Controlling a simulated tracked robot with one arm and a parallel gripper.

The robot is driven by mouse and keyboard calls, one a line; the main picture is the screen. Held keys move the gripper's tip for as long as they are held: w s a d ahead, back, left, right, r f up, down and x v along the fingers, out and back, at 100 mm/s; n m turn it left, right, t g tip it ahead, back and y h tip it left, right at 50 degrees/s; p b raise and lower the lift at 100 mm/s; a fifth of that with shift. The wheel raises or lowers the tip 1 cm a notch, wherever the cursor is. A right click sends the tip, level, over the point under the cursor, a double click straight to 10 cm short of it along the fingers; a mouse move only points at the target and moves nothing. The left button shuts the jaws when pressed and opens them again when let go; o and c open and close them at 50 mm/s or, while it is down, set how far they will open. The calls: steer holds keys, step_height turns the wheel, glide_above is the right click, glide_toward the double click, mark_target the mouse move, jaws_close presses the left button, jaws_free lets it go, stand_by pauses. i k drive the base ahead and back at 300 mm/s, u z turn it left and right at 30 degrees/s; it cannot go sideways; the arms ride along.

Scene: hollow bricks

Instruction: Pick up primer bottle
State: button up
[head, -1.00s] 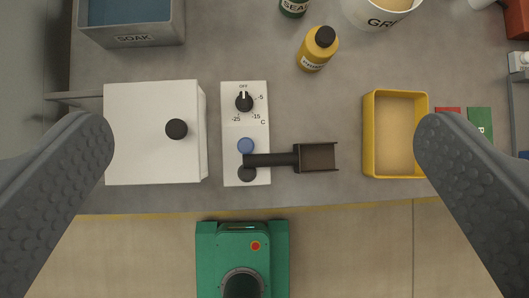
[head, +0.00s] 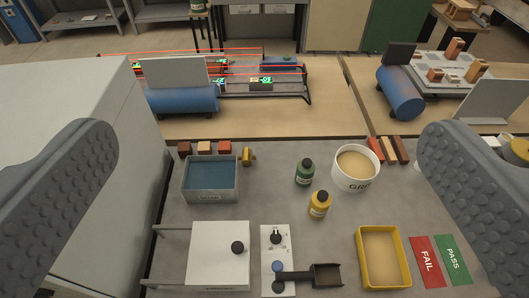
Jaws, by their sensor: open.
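The primer bottle (head: 319,206) appears to be the yellow bottle with a black cap; its label is too small to read surely. It stands upright on the grey bench, right of the middle of the head view. My gripper (head: 268,142) is open, its two grey padded fingers wide apart at the left and right of the view. Nothing is between the fingers in their grip, and the bottle is apart from both.
A green bottle (head: 304,173) stands just behind the yellow one, and a white tub (head: 343,182) is behind it to the right. A soak tray (head: 210,196), a white box (head: 219,254), a dial panel (head: 270,243) and a yellow tray (head: 365,272) surround it. Bare bench lies around the bottle.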

mark_target(320, 203)
steer(key=u, duration=0.7)
steer(key=i, duration=0.35)
steer(key=z, duration=0.2)
